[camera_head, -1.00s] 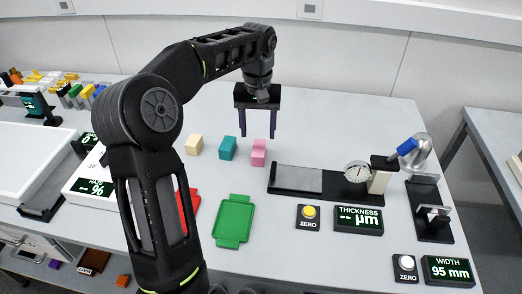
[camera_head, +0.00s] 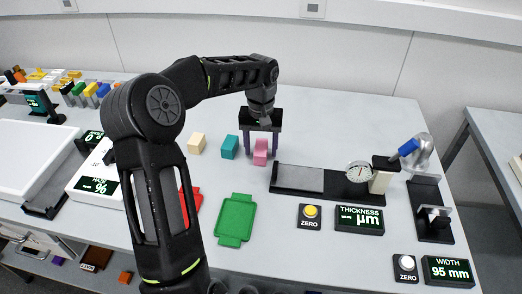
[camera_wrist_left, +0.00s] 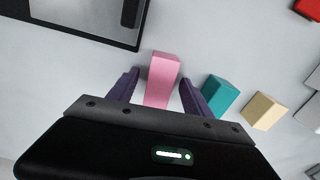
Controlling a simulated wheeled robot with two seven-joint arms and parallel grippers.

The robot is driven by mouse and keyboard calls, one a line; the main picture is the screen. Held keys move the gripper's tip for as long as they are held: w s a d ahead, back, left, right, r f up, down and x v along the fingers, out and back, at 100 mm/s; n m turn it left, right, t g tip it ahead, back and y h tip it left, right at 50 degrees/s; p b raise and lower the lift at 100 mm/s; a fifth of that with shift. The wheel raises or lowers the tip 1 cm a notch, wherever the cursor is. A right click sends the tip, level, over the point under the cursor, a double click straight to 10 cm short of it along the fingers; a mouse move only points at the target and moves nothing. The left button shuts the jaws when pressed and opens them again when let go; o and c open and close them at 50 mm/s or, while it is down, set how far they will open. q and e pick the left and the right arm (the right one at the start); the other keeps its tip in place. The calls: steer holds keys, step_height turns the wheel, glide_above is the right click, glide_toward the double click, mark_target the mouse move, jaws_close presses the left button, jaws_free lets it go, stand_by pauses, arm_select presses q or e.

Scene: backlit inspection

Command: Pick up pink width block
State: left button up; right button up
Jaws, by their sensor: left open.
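The pink block (camera_head: 260,148) stands on the table, at the right end of a short row with a teal block (camera_head: 230,146) and a cream block (camera_head: 197,143). My left gripper (camera_head: 261,152) is open and low over the pink block, with one finger on each side. In the left wrist view the pink block (camera_wrist_left: 161,80) sits between the two purple fingers (camera_wrist_left: 160,88), with a gap on each side. The teal block (camera_wrist_left: 220,95) is just beyond one finger. My right gripper is not in view.
The thickness gauge base (camera_head: 298,179) lies just right of the pink block. A green tray (camera_head: 235,220) and a red tray (camera_head: 193,203) lie nearer the front. Displays and zero buttons stand at right. The table behind the blocks is clear.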

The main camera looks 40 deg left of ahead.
arm_select(q)
steer(key=shift+f, duration=0.2)
stand_by(0.5)
jaws_close()
stand_by(0.4)
